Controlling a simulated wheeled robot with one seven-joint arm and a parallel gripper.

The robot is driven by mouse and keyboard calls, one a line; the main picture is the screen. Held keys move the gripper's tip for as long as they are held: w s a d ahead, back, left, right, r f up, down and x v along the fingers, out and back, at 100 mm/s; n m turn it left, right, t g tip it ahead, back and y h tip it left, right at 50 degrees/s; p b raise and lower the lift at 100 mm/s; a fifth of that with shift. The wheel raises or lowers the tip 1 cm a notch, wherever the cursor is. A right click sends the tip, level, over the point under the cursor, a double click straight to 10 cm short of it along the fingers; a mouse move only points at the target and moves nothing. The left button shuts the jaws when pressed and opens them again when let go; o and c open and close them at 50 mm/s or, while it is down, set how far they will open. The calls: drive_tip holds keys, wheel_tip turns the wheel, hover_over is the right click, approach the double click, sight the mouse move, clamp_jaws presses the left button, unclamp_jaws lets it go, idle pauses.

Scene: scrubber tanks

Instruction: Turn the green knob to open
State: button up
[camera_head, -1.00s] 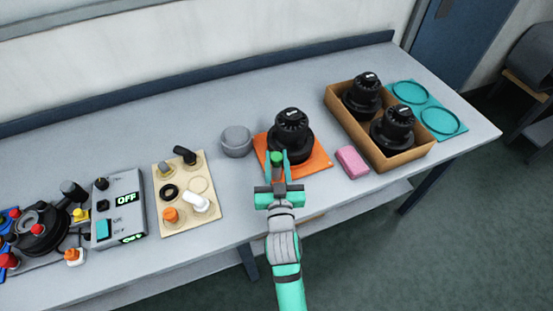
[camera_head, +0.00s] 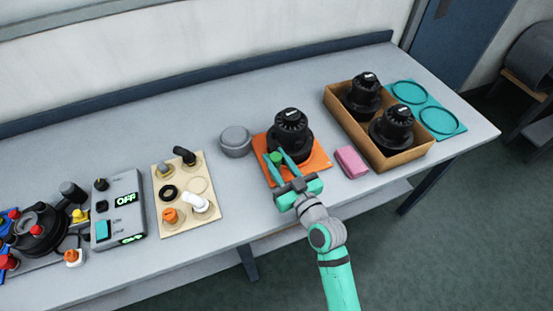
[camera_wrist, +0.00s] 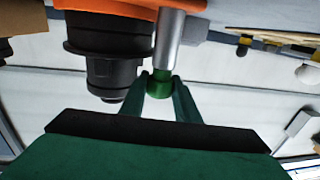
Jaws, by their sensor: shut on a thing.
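The green knob (camera_head: 277,157) is small and cylindrical, in front of a black tank (camera_head: 290,133) on an orange mat (camera_head: 318,160). My gripper (camera_head: 279,161) is shut on the knob, with one teal finger on each side. In the wrist view the green knob (camera_wrist: 159,85) sits on the end of a grey metal stem (camera_wrist: 169,40), between the two fingertips of my gripper (camera_wrist: 160,88). The black tank (camera_wrist: 115,70) stands close beside it. The fingers hide part of the knob in the head view.
A grey round pot (camera_head: 236,141) stands left of the mat and a pink block (camera_head: 351,162) right of it. A cardboard box (camera_head: 408,158) holds two more black tanks. A beige board (camera_head: 196,220) with several knobs lies further left.

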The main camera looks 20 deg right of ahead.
drive_tip(key=shift+d+f+n+y, duration=0.15)
drive_tip(key=shift+n+y, duration=0.25)
drive_tip(key=shift+y, duration=0.2)
drive_tip(key=o, duration=1)
drive_tip(key=shift+o, duration=0.2)
drive_tip(key=shift+s, duration=0.1)
drive_tip(key=v, duration=1)
drive_tip(key=shift+s, duration=0.3)
drive_tip(key=shift+d, duration=0.1)
